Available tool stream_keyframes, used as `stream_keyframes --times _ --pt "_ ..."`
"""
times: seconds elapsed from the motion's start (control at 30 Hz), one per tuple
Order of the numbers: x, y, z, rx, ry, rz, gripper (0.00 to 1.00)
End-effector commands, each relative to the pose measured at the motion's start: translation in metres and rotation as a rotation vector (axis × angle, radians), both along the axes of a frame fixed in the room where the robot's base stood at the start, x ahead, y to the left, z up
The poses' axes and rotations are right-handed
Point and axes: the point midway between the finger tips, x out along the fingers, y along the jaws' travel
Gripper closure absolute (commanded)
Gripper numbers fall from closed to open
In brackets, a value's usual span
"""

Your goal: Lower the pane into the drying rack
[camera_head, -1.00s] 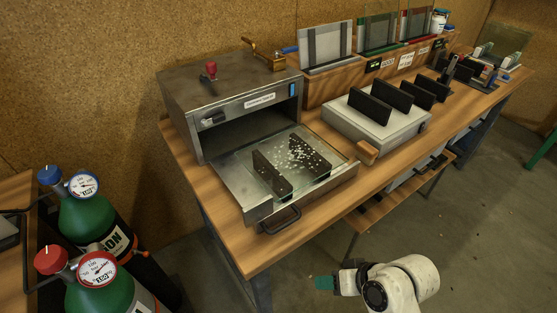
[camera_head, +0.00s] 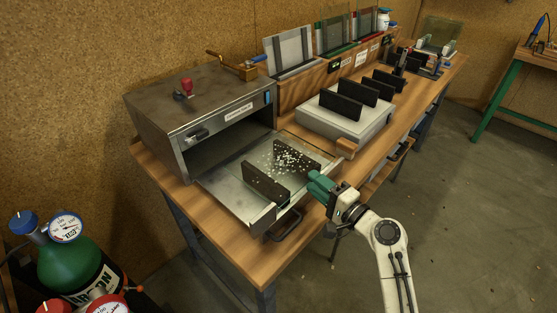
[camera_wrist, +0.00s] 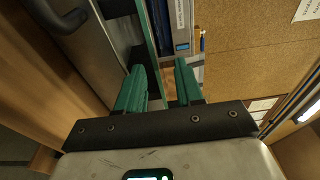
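A clear pane (camera_head: 262,160) with white specks lies flat over the pulled-out drawer of the steel oven, around two dark upright blocks. My gripper (camera_head: 318,182), with green fingers, is at the pane's right side, by the drawer's front corner. In the wrist view my gripper (camera_wrist: 162,85) is open, its fingers apart. A greenish glass edge (camera_wrist: 150,30) runs down towards the gap near the left finger; I cannot tell whether it touches. A grey base (camera_head: 325,125) with several black upright slats stands farther along the bench and looks like the drying rack.
The steel oven (camera_head: 200,112) stands behind the drawer. A drawer handle (camera_head: 284,226) sticks out in front. A wooden handle (camera_head: 346,147) juts from the grey base. Upright framed panes (camera_head: 288,52) stand in a wooden holder behind. Gas cylinders (camera_head: 75,270) stand at lower left. Floor at right is clear.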

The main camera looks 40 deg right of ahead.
Motion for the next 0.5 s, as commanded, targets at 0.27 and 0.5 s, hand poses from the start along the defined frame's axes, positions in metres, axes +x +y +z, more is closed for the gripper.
stream_keyframes --times 0.27,0.5 --pt "0.023 -0.002 0.000 -0.002 0.002 0.002 0.64" --pt "0.057 -0.003 -0.001 -0.003 0.003 0.003 0.64"
